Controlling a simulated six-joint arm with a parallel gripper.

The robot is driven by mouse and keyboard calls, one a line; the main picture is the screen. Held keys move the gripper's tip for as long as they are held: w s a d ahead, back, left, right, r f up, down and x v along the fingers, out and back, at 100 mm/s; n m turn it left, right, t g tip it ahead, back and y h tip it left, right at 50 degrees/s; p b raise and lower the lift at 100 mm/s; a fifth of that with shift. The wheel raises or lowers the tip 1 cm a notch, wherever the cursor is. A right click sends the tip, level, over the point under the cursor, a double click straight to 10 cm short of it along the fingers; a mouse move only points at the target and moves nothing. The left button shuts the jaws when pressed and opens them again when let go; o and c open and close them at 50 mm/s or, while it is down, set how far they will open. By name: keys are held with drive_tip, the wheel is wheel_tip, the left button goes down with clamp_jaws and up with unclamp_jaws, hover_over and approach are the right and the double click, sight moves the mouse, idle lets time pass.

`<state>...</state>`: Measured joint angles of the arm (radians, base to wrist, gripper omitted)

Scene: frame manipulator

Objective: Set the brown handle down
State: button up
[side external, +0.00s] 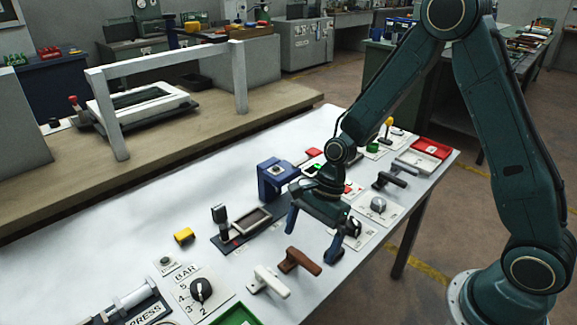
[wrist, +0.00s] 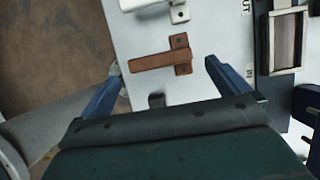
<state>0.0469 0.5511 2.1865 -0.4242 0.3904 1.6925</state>
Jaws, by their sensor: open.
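The brown handle (side external: 299,260) lies on the white tabletop, beside a white handle. It has a T shape, with a bar and a short crosspiece. In the wrist view the brown handle (wrist: 162,60) shows whole, between the lines of the two blue fingertips. My gripper (side external: 312,243) is open with nothing held, its fingers spread wide. It hangs over the table, behind and slightly right of the brown handle in the side view. In the wrist view my gripper (wrist: 163,65) points toward the handle, with a visible gap on each side.
The white handle (side external: 268,282) is close on the left. A dark tray fixture (side external: 251,220) and a blue block (side external: 275,180) stand behind. A black knob on a white plate (side external: 352,228) is close by my right finger. The table's front edge is near.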

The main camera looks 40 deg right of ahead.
drive_tip(key=v, duration=0.6)
idle(0.4)
drive_tip(key=s+d+r+n+t+h, duration=0.2)
drive_tip(key=s+d+r+n, duration=0.1)
drive_tip(key=s+r+n, duration=0.6)
drive_tip(key=s+d+r+n+t+h, duration=0.2)
drive_tip(key=s+d+r+n+t, duration=0.1)
drive_tip(key=s+r+n, duration=0.6)
drive_tip(key=shift+s+r+t, duration=0.3)
drive_tip(key=shift+s+r, duration=0.05)
